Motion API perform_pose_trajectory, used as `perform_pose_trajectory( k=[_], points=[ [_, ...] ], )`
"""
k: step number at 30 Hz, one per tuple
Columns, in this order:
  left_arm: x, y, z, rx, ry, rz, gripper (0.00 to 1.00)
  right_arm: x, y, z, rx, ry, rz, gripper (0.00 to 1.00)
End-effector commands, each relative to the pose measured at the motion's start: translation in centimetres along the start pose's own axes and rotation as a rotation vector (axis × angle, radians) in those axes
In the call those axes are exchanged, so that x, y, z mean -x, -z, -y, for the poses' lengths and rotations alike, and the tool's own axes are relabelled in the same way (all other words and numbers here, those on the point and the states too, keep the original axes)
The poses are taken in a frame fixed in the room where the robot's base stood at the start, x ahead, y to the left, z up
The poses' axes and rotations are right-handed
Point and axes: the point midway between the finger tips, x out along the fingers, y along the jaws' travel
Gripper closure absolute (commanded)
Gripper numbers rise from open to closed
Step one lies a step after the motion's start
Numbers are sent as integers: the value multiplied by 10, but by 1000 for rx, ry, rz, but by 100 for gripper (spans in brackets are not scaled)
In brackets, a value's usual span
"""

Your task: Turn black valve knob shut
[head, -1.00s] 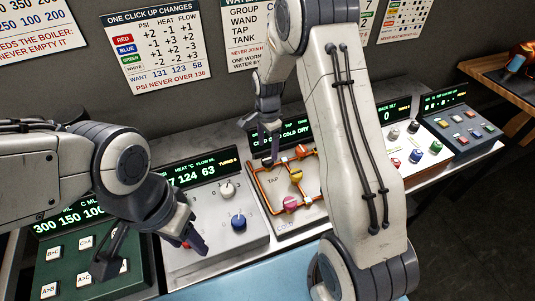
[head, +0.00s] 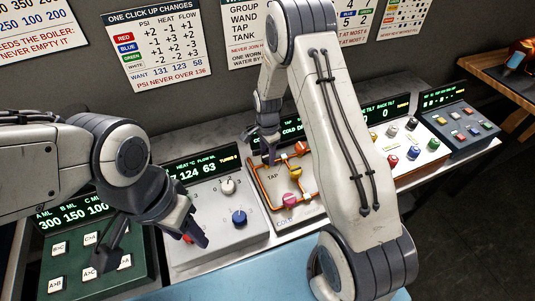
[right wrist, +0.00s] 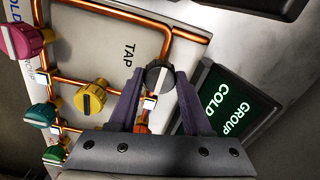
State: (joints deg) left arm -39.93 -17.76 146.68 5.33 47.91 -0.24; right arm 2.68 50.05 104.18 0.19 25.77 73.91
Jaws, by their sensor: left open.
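The black valve knob (right wrist: 158,77) sits at the end of an orange pipe on the TAP panel in the right wrist view. My right gripper (right wrist: 160,84) has its two fingertips on either side of this knob. I cannot tell whether the fingers press on it. In the head view my right gripper (head: 260,145) is over the upper left of the pipe panel (head: 285,219), and I cannot make out the black knob there. My left gripper (head: 150,240) is open and empty over the lower left consoles.
Yellow (right wrist: 90,96), pink (right wrist: 24,40) and teal (right wrist: 42,115) knobs sit on the same pipes. A display (right wrist: 225,100) reading GROUP COLD is close beside the right fingers. A console with a blue knob (head: 239,218) stands left of the pipe panel.

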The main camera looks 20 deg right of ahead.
Motion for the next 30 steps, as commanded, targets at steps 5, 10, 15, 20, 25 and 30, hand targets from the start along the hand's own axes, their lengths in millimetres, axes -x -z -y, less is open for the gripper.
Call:
perform_pose_trajectory(
  k=[5,10,15,20,25,30],
  points=[
    [-1,0,0,0,0,0,50,0,0,0,15,1,0,100],
    [-5,0,0,1,0,0,50,0,0,1,72,2,-1,100],
    [-11,-1,1,2,0,0,50,-1,1,1,184,2,-3,100],
    [-17,-1,1,3,0,0,50,-1,1,1,326,2,-3,100],
    [-24,-1,2,4,0,0,50,-1,1,2,488,3,-4,100],
    [-29,-2,2,5,0,0,50,0,1,2,649,3,-4,100]
  ],
)
